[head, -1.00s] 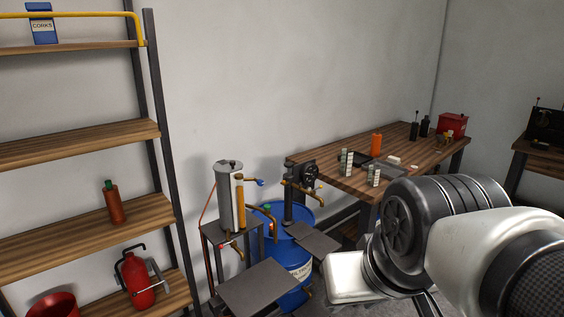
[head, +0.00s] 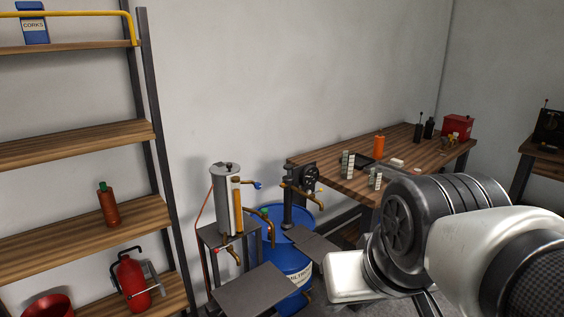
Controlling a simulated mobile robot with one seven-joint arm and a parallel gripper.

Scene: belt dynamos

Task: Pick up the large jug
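A red, rounded vessel with a black handle and a grey bracket-like part (head: 133,283) stands on the lowest visible shelf in the head view, at the lower left. It looks most like a jug, but I cannot be sure that it is the large jug. A smaller red-brown bottle with a green cap (head: 109,207) stands on the shelf above it. My arm fills the lower right, far from both. My gripper's fingers are not clearly visible; only a white housing and a thin dark part show at the bottom edge, so its opening cannot be read.
A wooden shelf rack (head: 75,145) stands at left, with a red container (head: 48,307) on its low shelf. A metal apparatus (head: 227,205), a blue barrel (head: 292,262) and a dark low platform (head: 255,290) stand mid-picture. A cluttered wooden table (head: 335,182) is at right.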

